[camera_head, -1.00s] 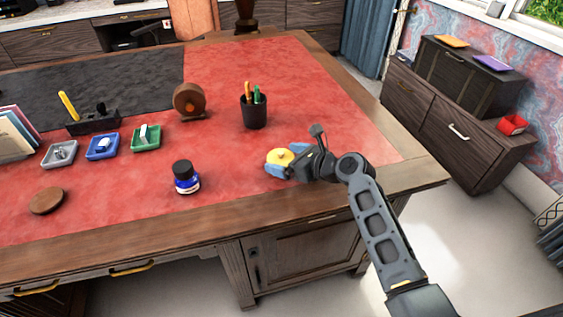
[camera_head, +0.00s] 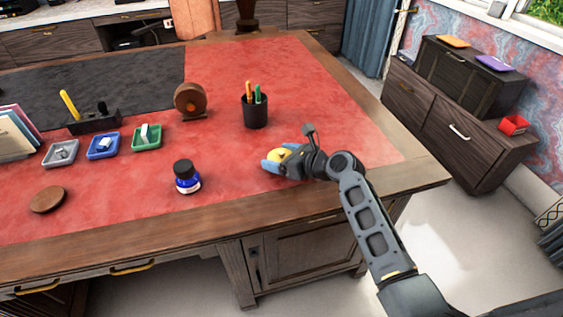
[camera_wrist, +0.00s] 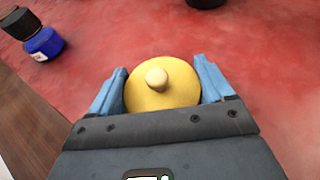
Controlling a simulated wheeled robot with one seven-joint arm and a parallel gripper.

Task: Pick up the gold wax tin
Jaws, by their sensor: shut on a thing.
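The gold wax tin (camera_wrist: 160,92) is a round yellow tin with a pale knob on its lid. In the wrist view it sits between the two blue fingers of my gripper (camera_wrist: 160,88), which is shut on it from both sides. In the head view the tin (camera_head: 278,154) is partly hidden by my gripper (camera_head: 279,161), over the right part of the red desk top. I cannot tell whether the tin still touches the leather.
A blue ink bottle (camera_head: 187,178) stands to the left of my gripper. A black pen cup (camera_head: 255,111) stands behind it, with a brown round object (camera_head: 189,100) farther left. Small trays (camera_head: 103,146) line the left side. The leather around my gripper is clear.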

